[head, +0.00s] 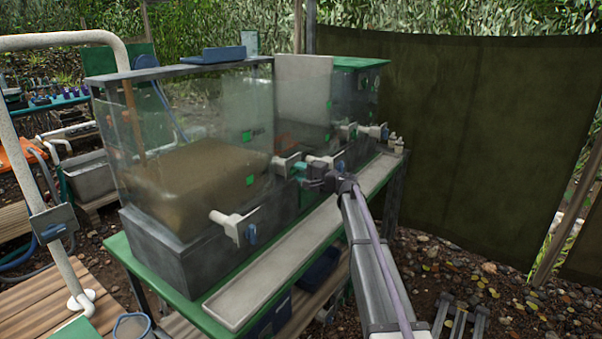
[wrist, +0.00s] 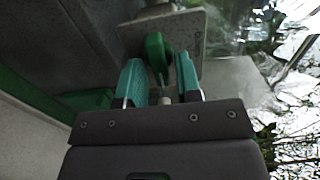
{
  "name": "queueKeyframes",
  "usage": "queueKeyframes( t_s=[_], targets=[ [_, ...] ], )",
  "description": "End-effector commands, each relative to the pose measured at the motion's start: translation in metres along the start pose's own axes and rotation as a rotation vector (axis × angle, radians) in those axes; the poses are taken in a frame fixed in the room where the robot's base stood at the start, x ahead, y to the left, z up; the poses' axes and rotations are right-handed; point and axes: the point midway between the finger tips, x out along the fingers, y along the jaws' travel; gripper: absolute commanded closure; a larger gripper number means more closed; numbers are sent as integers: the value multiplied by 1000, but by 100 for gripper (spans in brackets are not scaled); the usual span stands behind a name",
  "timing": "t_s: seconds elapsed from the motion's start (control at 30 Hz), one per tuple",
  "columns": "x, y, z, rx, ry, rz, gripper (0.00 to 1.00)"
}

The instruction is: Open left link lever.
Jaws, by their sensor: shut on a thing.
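A green lever (wrist: 155,50) stands in front of a pale square plate (wrist: 190,25) in the wrist view. My gripper (wrist: 160,72) has its two teal fingers on either side of it and is shut on it. In the head view my gripper (head: 301,168) is at the middle of the tank front, among the pale valve fittings, and largely hides the lever. A pale valve with a blue lever (head: 251,234) is at the near left of the tank front. Another valve with a blue lever (head: 384,132) is at the far right.
A clear tank (head: 150,125) with brown sediment stands on a green-edged bench (head: 170,285). A long pale tray (head: 255,290) runs along the bench front, beside my arm. A dark green screen (head: 460,130) stands on the right. Stony ground lies open in front of it.

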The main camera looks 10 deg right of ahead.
Motion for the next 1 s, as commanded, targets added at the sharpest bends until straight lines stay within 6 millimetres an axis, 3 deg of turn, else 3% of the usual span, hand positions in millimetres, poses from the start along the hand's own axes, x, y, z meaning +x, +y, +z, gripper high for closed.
queueKeyframes(
  t_s=[0.4,0.43,0.5,0.73,0.87,1.0],
  targets=[
    [-1,0,0,6,0,1,92],
    [-1,0,0,5,0,1,66],
    [-1,0,0,5,0,0,60],
    [-2,0,0,5,0,0,60],
    [-17,0,1,5,1,0,60],
    [-52,0,2,5,2,0,60]
  ],
)
